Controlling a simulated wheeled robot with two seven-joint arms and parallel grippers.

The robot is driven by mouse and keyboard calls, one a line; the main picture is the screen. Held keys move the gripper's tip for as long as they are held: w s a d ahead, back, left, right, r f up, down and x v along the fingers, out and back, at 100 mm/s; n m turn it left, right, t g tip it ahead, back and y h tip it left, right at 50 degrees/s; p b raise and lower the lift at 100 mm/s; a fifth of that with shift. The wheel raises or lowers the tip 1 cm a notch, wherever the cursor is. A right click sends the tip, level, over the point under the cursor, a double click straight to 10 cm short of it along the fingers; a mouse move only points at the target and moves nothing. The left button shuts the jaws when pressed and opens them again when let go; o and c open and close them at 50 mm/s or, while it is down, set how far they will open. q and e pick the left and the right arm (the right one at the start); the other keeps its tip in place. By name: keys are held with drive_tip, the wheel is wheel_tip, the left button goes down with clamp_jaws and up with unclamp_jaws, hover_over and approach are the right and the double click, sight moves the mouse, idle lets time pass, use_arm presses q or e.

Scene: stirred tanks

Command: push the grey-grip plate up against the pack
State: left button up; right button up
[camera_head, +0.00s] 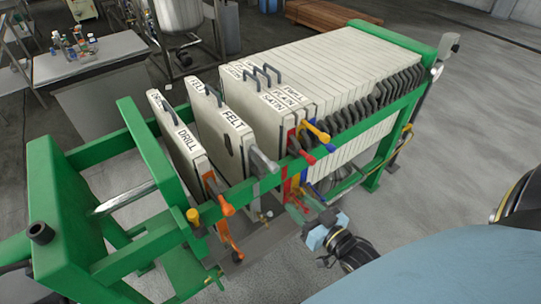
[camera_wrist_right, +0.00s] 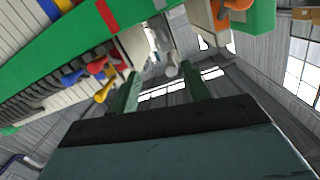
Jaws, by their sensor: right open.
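The grey-grip plate is the cream FELT plate (camera_head: 222,130), standing upright between the DRILL plate and the pack, apart from both. Its grey grip (camera_head: 263,160) sticks out over the near green rail. The pack (camera_head: 330,65) is a row of cream plates at the right; its front plates are marked TWILL, PLAIN and SATIN. My right gripper (camera_head: 303,207) is below the near rail, in front of the pack's end, open. In the right wrist view its two green fingers (camera_wrist_right: 160,70) stand apart, with a grey part, probably the grey grip (camera_wrist_right: 170,65), beyond them. My left gripper is not in view.
The orange-grip DRILL plate (camera_head: 178,135) stands left of the FELT plate, with a gap. Red (camera_head: 302,150), yellow (camera_head: 318,132) and blue grips project from the pack's front. The green rail (camera_head: 330,140) runs between my right gripper and the plates. Grey floor lies clear at right.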

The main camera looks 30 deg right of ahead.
drive_tip(key=t, duration=0.1)
approach(277, 170)
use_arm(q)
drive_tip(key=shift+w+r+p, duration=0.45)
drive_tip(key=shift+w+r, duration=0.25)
use_arm(e)
drive_tip(key=w, duration=0.8)
drive_tip(key=w+a, duration=0.1)
drive_tip(key=w, duration=0.3)
drive_tip(key=shift+w, duration=0.35)
drive_tip(key=shift+c, duration=0.5)
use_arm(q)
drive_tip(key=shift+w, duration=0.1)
use_arm(e)
clamp_jaws()
